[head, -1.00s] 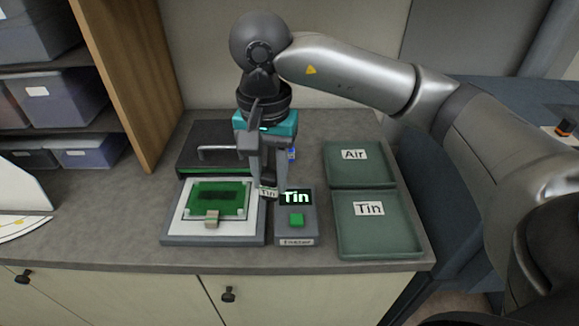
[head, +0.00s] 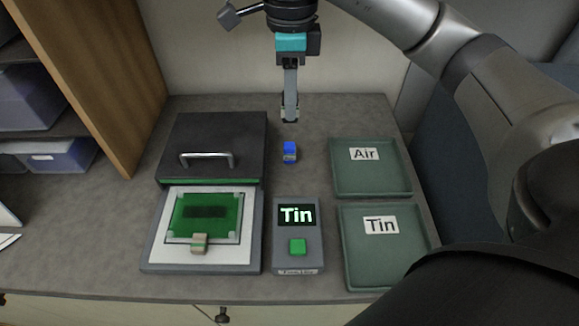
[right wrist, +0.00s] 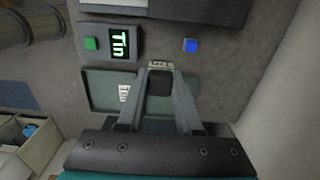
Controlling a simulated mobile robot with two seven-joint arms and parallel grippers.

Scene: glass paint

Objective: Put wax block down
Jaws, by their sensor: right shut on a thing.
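My right gripper (head: 290,118) is shut on a small block with a pale lettered label, which I take as the wax block; its label shows between the fingertips in the right wrist view (right wrist: 160,65). The gripper points down near the back of the counter, behind a small blue block (head: 290,152) in the head view. Whether the held block touches the counter cannot be told. The blue block also shows in the right wrist view (right wrist: 190,45), apart from the fingers. My left gripper is not in view.
A grey device with a "Tin" screen and green button (head: 297,247) stands beside a green plate fixture (head: 205,212) bearing a beige block (head: 199,244). Behind it is a dark handled lid (head: 215,135). Trays labelled Air (head: 350,185) and Tin (head: 370,270) are at right.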

